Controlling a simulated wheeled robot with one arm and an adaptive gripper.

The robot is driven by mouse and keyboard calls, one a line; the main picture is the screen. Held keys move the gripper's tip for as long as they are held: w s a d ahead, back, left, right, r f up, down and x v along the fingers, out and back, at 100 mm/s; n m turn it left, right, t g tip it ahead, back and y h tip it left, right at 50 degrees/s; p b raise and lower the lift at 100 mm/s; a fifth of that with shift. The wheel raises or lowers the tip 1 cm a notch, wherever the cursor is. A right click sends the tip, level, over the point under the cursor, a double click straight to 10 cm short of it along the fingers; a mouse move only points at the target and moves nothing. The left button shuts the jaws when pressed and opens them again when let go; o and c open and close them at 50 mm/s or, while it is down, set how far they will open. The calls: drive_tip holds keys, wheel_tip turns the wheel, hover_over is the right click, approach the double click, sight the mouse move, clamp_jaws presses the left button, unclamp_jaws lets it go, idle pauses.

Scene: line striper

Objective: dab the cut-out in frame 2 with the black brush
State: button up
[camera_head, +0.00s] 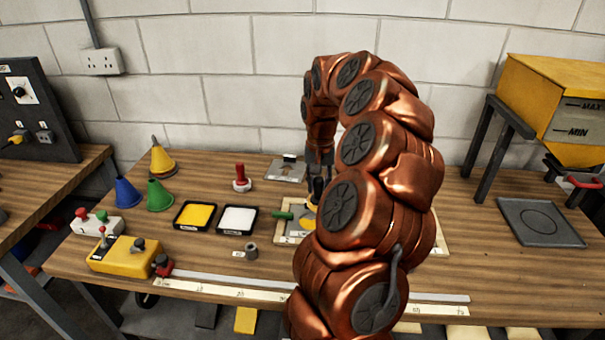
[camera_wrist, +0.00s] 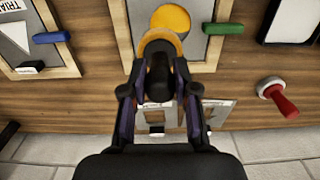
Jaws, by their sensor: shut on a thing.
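My gripper (camera_wrist: 158,92) is shut on the black brush (camera_wrist: 158,80), a dark round piece with a yellow-orange rim at its far end. In the wrist view, a wood-edged frame (camera_wrist: 124,36) with a grey plate and a green handle (camera_wrist: 223,28) lies just beyond the brush. A round yellow area (camera_wrist: 171,18) shows in its plate. The brush overlaps the near edge of this frame; I cannot tell whether they touch. In the head view my gripper (camera_head: 318,190) is over this frame (camera_head: 284,239), which my arm partly hides. No frame number is readable.
A second frame (camera_wrist: 74,68) with a blue handle (camera_wrist: 51,37) lies to the left in the wrist view. A red-handled stamp (camera_head: 241,180), a yellow tray (camera_head: 195,214), a white tray (camera_head: 238,219) and a small metal cylinder (camera_head: 252,251) stand nearby. The wall is behind.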

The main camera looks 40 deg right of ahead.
sight(318, 199)
drive_tip(key=shift+w, duration=0.1)
drive_tip(key=shift+d+f, duration=0.1)
drive_tip(key=shift+f, duration=1.85)
drive_tip(key=shift+b, duration=0.5)
drive_tip(key=shift+f+b, duration=0.5)
drive_tip(key=shift+f, duration=0.05)
drive_tip(key=shift+r, duration=0.1)
drive_tip(key=shift+r, duration=2.2)
